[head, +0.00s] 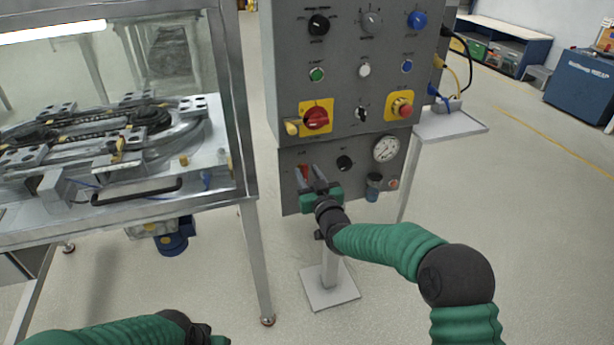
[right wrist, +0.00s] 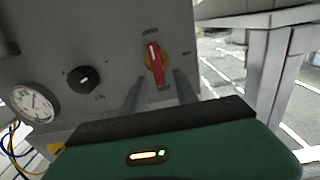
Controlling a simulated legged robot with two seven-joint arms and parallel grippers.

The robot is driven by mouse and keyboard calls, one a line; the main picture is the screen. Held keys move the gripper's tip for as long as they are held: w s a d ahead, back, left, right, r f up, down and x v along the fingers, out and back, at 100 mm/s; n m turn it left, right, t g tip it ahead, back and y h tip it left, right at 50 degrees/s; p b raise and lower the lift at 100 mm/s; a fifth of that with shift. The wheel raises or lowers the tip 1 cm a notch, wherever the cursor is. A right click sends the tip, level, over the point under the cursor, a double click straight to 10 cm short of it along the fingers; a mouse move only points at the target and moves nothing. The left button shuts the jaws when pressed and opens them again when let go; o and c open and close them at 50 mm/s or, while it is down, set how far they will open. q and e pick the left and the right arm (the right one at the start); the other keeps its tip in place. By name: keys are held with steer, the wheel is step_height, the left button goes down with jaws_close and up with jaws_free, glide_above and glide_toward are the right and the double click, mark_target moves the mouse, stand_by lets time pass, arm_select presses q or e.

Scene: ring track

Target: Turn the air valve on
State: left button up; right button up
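The air valve is a small red handle (head: 304,173) on the lower grey panel. In the right wrist view the red handle (right wrist: 154,63) stands nearly upright on an orange-yellow disc. My right gripper (head: 310,172) is in front of it with its fingers apart. In the right wrist view the fingertips (right wrist: 161,76) are at either side of the handle's near end; I cannot tell whether they touch it. My left gripper (head: 207,337) shows only partly at the bottom edge, and its fingers cannot be made out.
A black knob (head: 344,163) and a pressure gauge (head: 386,148) are right of the valve. Above are a red rotary switch (head: 316,118) and a red emergency button (head: 402,107). A metal-framed machine (head: 120,215) stands close on the left. Open floor lies to the right.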

steer(key=shift+w, duration=0.35)
steer(key=shift+a, duration=0.1)
steer(key=shift+c, duration=1)
jaws_close()
